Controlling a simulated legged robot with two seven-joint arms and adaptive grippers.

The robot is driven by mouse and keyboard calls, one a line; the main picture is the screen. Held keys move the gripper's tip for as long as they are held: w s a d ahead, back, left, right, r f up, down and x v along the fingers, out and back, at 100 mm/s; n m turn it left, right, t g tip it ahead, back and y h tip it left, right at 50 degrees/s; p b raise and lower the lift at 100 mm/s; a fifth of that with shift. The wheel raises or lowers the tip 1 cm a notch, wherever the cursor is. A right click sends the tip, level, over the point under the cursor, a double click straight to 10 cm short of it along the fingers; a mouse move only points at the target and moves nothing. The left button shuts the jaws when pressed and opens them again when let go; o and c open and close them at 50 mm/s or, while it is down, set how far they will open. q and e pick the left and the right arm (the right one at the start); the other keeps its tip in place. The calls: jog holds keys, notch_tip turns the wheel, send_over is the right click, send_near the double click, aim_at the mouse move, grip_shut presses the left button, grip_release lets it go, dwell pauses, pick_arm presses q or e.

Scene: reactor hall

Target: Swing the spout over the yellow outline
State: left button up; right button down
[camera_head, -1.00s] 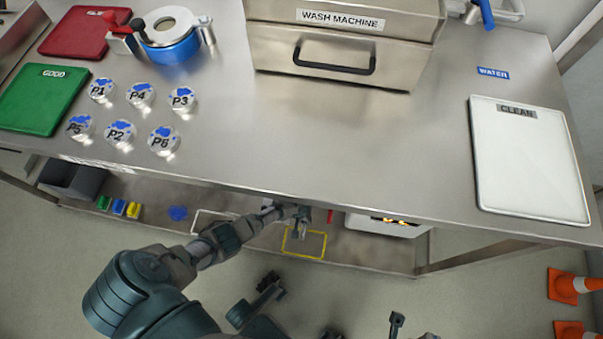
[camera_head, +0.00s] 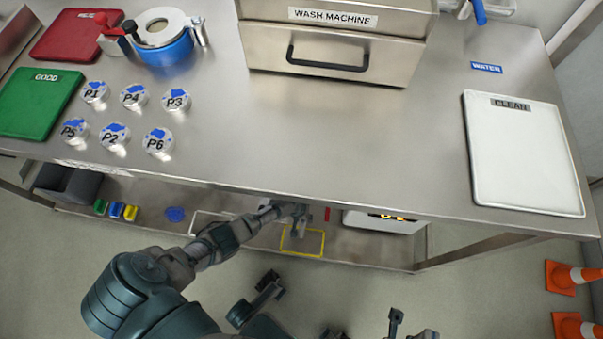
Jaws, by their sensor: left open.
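The yellow outline (camera_head: 302,252) lies on the low shelf under the table's front edge. My left gripper (camera_head: 299,227) is open and reaches in under that edge, over the back of the outline. I cannot make out a spout there; the gripper and the tabletop may hide it. A tap with a blue handle (camera_head: 479,12) shows at the top right, behind the blue WATER label (camera_head: 487,68), far from the gripper. My right gripper is not clearly in view.
The steel tabletop (camera_head: 330,150) overhangs the shelf. A white box (camera_head: 385,223) with a dark display stands right of the outline, and a small red piece (camera_head: 327,214) lies between. A white outline (camera_head: 205,226) is to the left. Cones (camera_head: 566,278) stand at right.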

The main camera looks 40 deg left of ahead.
pick_arm(q)
notch_tip(320, 180, up, 11)
jog(key=s+a, duration=0.1)
jog(key=a, duration=0.1)
jog(key=shift+r, duration=0.15)
dwell(0.5)
